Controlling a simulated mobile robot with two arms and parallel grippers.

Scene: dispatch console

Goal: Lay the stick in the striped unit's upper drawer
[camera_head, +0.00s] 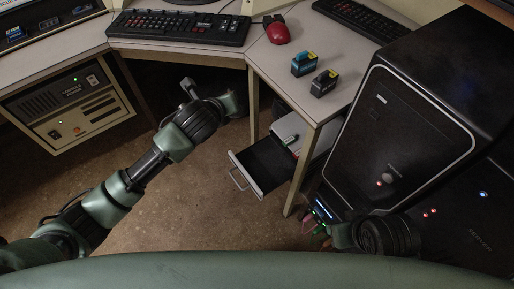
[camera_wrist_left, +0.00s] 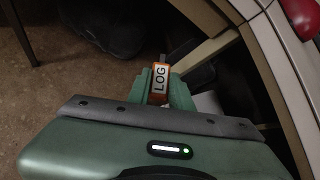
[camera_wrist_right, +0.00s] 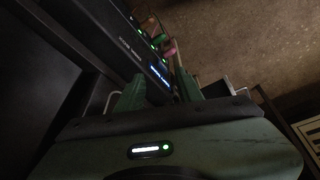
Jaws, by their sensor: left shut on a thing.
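The stick (camera_wrist_left: 159,84) is small and orange with a white label reading LOG and a metal tip. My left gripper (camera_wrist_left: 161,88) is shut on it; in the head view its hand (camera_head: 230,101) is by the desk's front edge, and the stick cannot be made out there. An open drawer (camera_head: 262,166) with a dark inside and a light front with a bar handle sticks out of a pale unit (camera_head: 318,136) under the right desk. Stripes are not clear on it, nor which drawer level this is. My right gripper (camera_wrist_right: 158,88) is open, beside a black server panel.
A desk leg (camera_head: 300,170) stands just right of the drawer. Black computer towers (camera_head: 410,130) fill the right. Coloured cables (camera_wrist_right: 166,42) hang near my right gripper. Floor left of the drawer is clear.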

